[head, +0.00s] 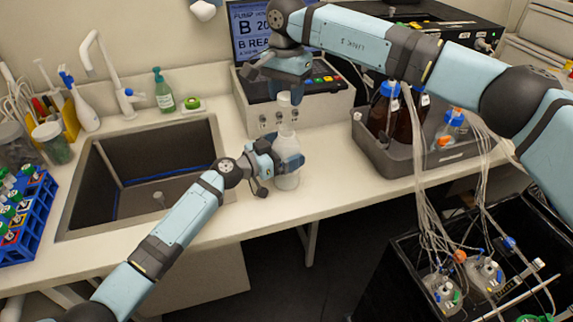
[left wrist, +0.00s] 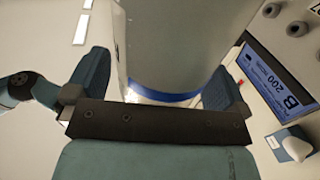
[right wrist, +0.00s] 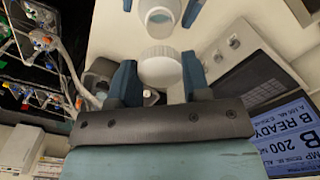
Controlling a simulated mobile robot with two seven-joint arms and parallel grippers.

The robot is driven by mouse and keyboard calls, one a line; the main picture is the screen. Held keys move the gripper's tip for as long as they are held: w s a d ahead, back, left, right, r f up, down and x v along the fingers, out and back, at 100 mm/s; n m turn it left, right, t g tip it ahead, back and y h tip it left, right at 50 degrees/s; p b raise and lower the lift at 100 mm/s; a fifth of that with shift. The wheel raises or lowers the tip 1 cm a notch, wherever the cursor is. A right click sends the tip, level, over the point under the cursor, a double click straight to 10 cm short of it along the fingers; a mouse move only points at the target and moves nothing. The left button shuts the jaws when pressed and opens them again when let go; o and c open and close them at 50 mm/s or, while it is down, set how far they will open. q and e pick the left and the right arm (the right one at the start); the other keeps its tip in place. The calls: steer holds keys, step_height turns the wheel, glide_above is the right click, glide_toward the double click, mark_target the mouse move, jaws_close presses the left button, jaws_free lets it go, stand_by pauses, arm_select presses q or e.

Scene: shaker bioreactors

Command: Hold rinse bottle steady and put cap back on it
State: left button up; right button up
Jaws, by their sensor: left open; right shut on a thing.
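The rinse bottle (head: 287,176), pale and translucent, stands upright on the counter in front of the grey control box. My left gripper (head: 275,161) is open around its upper body. In the left wrist view the bottle (left wrist: 168,45) fills the space between the spread fingers; contact cannot be told. My right gripper (head: 285,78) is above the bottle, shut on the white cap (head: 284,98). In the right wrist view the cap (right wrist: 160,70) sits between the fingertips, and the open bottle mouth (right wrist: 160,14) shows beyond it, apart from it.
The control box (head: 315,105) stands close behind the bottle. The sink (head: 145,180) lies to the left, with a green soap bottle (head: 163,92) behind it. A grey tray (head: 425,163) with brown bottles and tubing is on the right. Counter in front of the bottle is narrow.

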mark_target(286, 128)
arm_select(q)
steer(key=shift+d, duration=0.1)
steer(key=c, duration=1.3)
arm_select(e)
steer(key=shift+f, duration=2.5)
steer(key=shift+f, duration=0.15)
steer(key=shift+f, duration=0.75)
steer(key=shift+f, duration=0.6)
